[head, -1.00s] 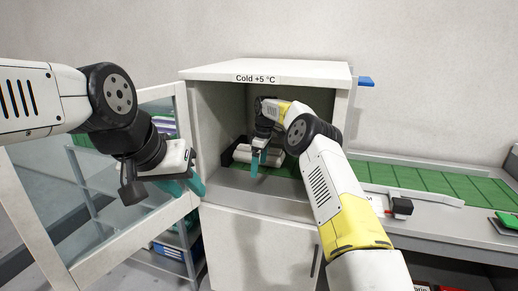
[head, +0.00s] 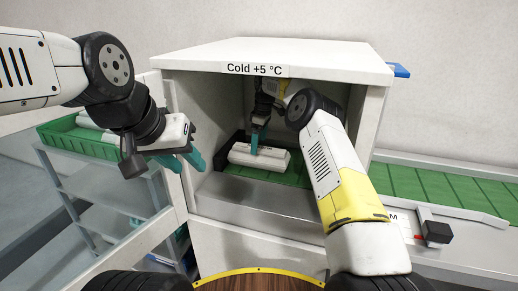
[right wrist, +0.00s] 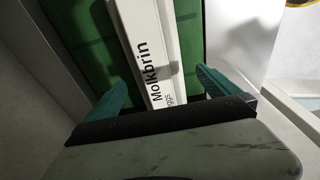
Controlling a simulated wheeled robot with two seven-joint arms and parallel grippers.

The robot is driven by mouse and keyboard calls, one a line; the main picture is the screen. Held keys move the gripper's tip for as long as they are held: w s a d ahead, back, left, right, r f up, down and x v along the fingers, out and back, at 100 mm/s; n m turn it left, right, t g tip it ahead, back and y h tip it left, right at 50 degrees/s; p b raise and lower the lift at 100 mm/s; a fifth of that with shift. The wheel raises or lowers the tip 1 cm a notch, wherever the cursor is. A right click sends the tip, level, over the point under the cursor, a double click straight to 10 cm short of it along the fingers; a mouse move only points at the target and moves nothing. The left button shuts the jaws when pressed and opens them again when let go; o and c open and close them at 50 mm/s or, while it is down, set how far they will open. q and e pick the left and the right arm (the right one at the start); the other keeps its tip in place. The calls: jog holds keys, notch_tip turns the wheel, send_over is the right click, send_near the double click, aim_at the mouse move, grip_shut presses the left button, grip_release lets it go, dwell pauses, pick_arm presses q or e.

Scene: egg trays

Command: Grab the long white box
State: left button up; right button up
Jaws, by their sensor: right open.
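The long white box (head: 259,157) lies on a green mat inside the open cold cabinet (head: 277,71). It also shows in the right wrist view (right wrist: 158,60), with black "Molkbrin" lettering along it. My right gripper (head: 259,142) reaches down into the cabinet above the box. In the right wrist view my right gripper (right wrist: 162,88) is open, with one teal finger on each side of the box's near end. Contact cannot be told. My left gripper (head: 188,164) hangs empty outside by the cabinet door, its teal fingers apart.
The glass door (head: 110,200) stands open at the left, with a shelf rack (head: 60,172) showing through and beside it. A green-topped counter (head: 450,190) runs to the right.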

aim_at(258, 155)
jog(key=shift+w+f, duration=0.2)
jog(key=f, duration=0.7)
jog(key=shift+w+a+f, duration=0.15)
jog(key=shift+w+f, duration=0.05)
jog(key=shift+w, duration=0.05)
jog(key=c, duration=1.6)
jog(key=shift+r, duration=0.15)
jog(key=shift+c, duration=1)
